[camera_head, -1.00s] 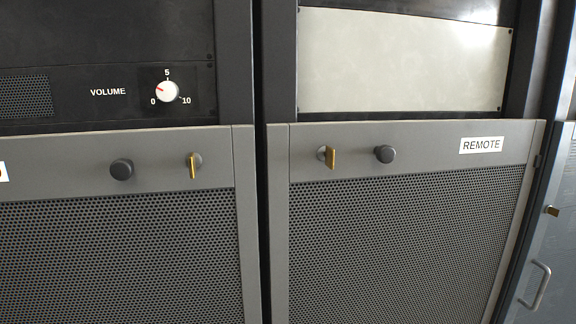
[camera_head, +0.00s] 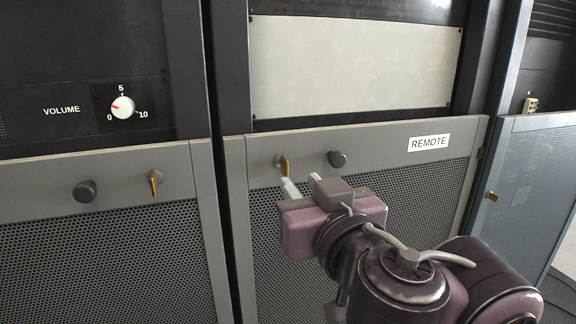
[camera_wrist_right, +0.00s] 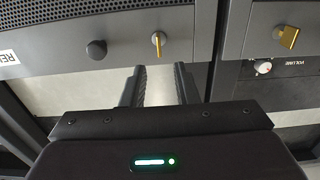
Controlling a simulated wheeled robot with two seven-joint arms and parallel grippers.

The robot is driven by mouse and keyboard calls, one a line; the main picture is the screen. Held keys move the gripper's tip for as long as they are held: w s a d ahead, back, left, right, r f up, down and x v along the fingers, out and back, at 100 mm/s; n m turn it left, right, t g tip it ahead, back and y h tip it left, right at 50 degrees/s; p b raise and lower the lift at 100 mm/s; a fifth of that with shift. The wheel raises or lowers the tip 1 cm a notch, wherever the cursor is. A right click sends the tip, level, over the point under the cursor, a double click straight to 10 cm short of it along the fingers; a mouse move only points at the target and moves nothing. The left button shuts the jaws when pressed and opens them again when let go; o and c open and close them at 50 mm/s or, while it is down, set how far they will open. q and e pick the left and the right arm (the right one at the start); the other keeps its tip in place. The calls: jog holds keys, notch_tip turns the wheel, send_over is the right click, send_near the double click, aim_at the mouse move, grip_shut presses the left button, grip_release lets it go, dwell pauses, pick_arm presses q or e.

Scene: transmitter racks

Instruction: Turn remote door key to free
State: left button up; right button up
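The remote door is the grey perforated door with the white REMOTE label (camera_head: 429,142). Its brass key (camera_head: 285,166) sits upright in a round lock at the door's upper left, left of a dark round knob (camera_head: 337,159). My right gripper (camera_head: 302,184) is just in front of and below the key, and one fingertip overlaps the key's lower end in the head view. In the right wrist view, which looks inverted, the key (camera_wrist_right: 158,43) lies beyond the gap between my two spread, empty fingers (camera_wrist_right: 160,80). My left gripper is not in view.
The left door has its own brass key (camera_head: 155,183) and dark knob (camera_head: 87,190), below a VOLUME dial (camera_head: 123,107). A blue-grey cabinet (camera_head: 530,190) stands at the right. A pale panel (camera_head: 350,65) is above the remote door.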

aim_at(287, 167)
jog(key=b+x, duration=0.1)
jog(key=x, duration=0.2)
jog(key=b+x, duration=0.2)
jog(key=x, duration=0.1)
jog(key=shift+w+f, duration=0.2)
jog(key=shift+w, duration=0.05)
jog(key=shift+w+a+r, duration=0.1)
jog(key=shift+w+a, duration=0.1)
jog(key=shift+w, duration=0.45)
grip_shut()
